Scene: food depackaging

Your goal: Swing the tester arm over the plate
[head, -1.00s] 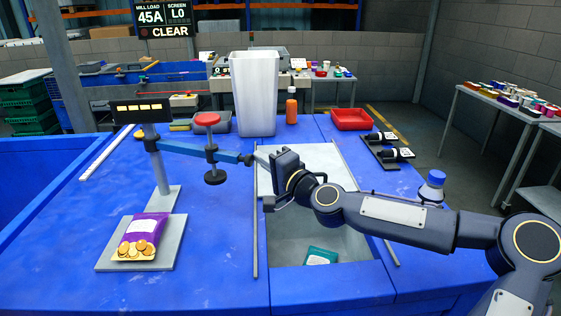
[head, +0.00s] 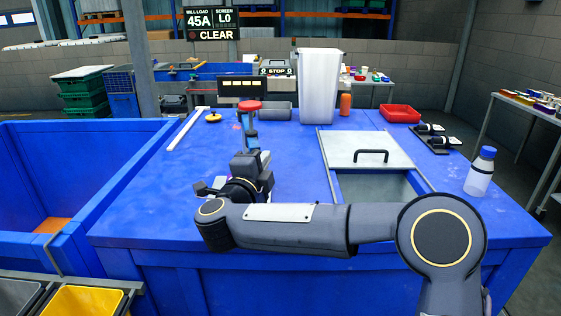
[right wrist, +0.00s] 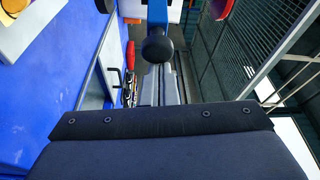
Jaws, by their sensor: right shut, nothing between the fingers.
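The tester arm (head: 250,121), blue with a red knob (head: 249,105) on top, points from its post toward me in the head view. My right gripper (head: 251,157) is at the arm's near end, shut with nothing between its fingers; I cannot tell whether they touch. In the right wrist view the blue arm ends in a dark round knob (right wrist: 157,48) just ahead of the gripper. My left gripper is out of view.
A tall white bin (head: 318,88), an orange bottle (head: 345,104) and a red tray (head: 400,113) stand at the back. A lidded hatch (head: 350,150) and a clear bottle (head: 480,172) are to the right.

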